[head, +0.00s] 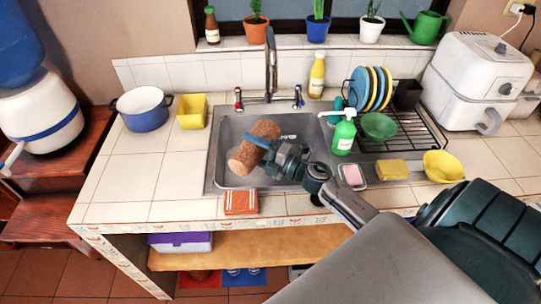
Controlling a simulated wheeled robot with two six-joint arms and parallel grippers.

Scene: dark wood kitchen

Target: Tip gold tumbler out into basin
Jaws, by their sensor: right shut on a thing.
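The gold tumbler (249,156) looks golden brown and speckled, a bit like cork, in the head view. It is tilted far over, with one end low at the left and the other high at the right. It is held over the basin (219,139), a grey steel sink set in the tiled counter. My right gripper (263,142) is shut on the tumbler from the right, with blue fingers on its side. I cannot tell whether anything is inside or coming out. My left gripper is out of view.
A faucet (271,62) rises behind the basin. A green soap bottle (344,134), a dish rack (420,137) and a pink sponge (353,175) stand at its right. A blue pot (145,112) and yellow container (191,112) are left. An orange cloth (240,203) lies in front.

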